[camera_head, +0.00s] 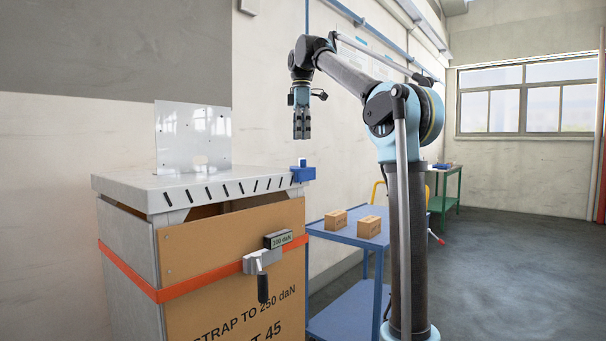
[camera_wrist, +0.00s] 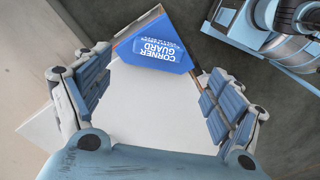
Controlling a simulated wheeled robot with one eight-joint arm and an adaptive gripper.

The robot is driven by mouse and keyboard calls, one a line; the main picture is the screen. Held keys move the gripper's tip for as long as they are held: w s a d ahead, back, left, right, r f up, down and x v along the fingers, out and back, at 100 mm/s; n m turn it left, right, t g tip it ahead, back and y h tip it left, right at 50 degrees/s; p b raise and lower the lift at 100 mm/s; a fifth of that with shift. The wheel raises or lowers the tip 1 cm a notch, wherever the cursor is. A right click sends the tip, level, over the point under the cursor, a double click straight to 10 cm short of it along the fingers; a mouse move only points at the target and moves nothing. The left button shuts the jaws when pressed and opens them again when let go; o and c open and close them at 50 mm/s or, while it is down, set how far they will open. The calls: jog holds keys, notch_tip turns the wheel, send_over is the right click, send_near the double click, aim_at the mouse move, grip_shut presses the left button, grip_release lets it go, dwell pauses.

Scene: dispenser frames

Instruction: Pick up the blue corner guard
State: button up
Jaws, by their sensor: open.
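The blue corner guard (camera_head: 303,174) sits on the front right corner of the grey metal top of the large crate. In the wrist view the corner guard (camera_wrist: 152,48), with white "CORNER GUARD" lettering, lies beyond and between my fingertips. My gripper (camera_head: 302,134) points down above the corner guard, with a visible gap between them. In the wrist view my gripper (camera_wrist: 156,92) has its two padded fingers spread wide, with nothing held between them.
The grey metal top (camera_head: 200,180) has an upright plate (camera_head: 193,138) at its back. An orange strap (camera_head: 190,285) with a ratchet and a small display (camera_head: 278,239) rounds the crate (camera_head: 235,240). A blue cart (camera_head: 345,232) with two small boxes stands right of it.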

aim_at(303, 173)
jog(key=shift+w+a+f, duration=0.1)
jog(key=shift+a+f, duration=0.05)
jog(key=shift+f, duration=1.95)
jog(key=shift+w+a+f, duration=0.1)
jog(key=shift+f, duration=1.95)
jog(key=shift+c, duration=0.6)
jog(key=c, duration=1)
